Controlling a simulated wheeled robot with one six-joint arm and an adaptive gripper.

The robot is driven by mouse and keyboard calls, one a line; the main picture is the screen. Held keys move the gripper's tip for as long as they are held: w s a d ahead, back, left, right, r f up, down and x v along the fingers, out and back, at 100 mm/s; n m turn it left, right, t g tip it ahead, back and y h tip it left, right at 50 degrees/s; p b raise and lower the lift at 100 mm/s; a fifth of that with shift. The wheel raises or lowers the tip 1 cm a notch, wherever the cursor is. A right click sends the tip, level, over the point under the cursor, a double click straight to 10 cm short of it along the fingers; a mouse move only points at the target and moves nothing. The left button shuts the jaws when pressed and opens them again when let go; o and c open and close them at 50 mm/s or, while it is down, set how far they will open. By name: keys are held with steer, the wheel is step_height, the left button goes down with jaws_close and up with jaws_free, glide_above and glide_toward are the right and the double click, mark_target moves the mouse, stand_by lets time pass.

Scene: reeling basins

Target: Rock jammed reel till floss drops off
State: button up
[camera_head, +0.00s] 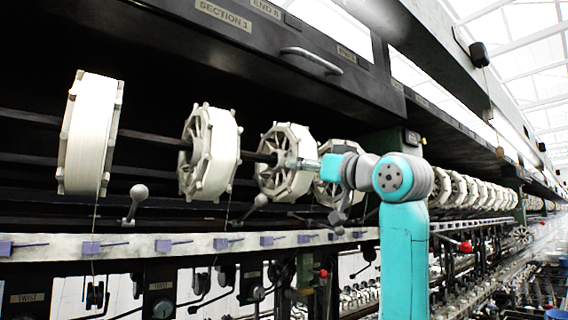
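Several white spoked reels stand in a row on a dark shaft. The nearest reel (90,135) is at the far left, and a second reel (212,150) is to its right. The third reel (276,185) is behind the tip of my gripper (300,163). The gripper reaches leftward across this reel's right part; I cannot tell whether it touches it. Its fingers are too small to read as open or shut. A fourth reel (345,147) is partly hidden by my wrist. No view shows which reel is jammed, and no loose floss is distinguishable.
A dark beam with a handle (311,60) runs above the reels. Below is a pale rail (130,245) with purple guides. Thin threads rise to the reels.

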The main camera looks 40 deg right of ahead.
steer(key=shift+f, duration=0.25)
stand_by(0.3)
steer(key=o, duration=1.4)
steer(key=shift+c, duration=0.2)
steer(key=shift+s, duration=0.1)
steer(key=shift+c, duration=0.2)
steer(key=v, duration=1.2)
steer(key=shift+s, duration=0.4)
steer(key=shift+f, duration=0.15)
